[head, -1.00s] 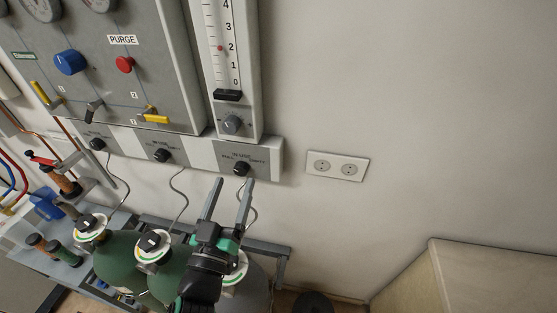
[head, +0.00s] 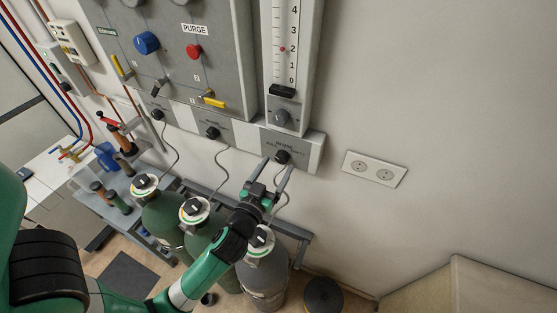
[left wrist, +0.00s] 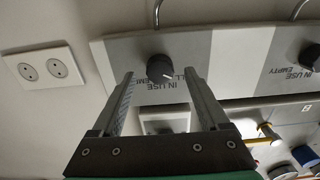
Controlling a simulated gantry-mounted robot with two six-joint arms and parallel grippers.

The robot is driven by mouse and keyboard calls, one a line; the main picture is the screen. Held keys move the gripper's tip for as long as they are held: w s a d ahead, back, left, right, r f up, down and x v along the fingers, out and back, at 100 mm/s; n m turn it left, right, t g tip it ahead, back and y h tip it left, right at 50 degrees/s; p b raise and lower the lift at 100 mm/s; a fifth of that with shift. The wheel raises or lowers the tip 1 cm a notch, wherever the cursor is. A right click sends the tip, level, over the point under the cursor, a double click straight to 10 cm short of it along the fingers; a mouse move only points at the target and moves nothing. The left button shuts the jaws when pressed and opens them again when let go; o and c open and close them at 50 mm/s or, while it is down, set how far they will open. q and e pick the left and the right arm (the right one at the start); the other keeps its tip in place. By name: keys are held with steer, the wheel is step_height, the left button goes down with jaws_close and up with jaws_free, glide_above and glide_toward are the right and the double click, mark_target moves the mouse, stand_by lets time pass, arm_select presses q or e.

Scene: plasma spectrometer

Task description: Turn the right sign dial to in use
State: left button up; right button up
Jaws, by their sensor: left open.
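The right sign dial (head: 282,156) is a small black knob on the rightmost sign plate (head: 306,150), low on the wall panel. In the left wrist view the dial (left wrist: 160,68) shows upside down with its plate, and the "IN USE" lettering is partly hidden by a finger. A faint light mark shows on the knob; where it points is hard to tell. My left gripper (head: 278,164) is open. Its two fingertips (left wrist: 159,74) lie on either side of the dial in the picture, with gaps on both sides; I cannot tell whether they reach around it. My right gripper is not in view.
Two similar dials, the middle one (head: 212,132) and the left one (head: 157,114), sit along the same strip. A flowmeter (head: 290,60) stands above the right dial. Gas cylinders, including a grey one (head: 264,283), stand below. A wall socket (head: 374,169) is to the right.

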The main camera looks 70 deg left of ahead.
arm_select(q)
steer(key=shift+x, duration=1.05)
jaws_close()
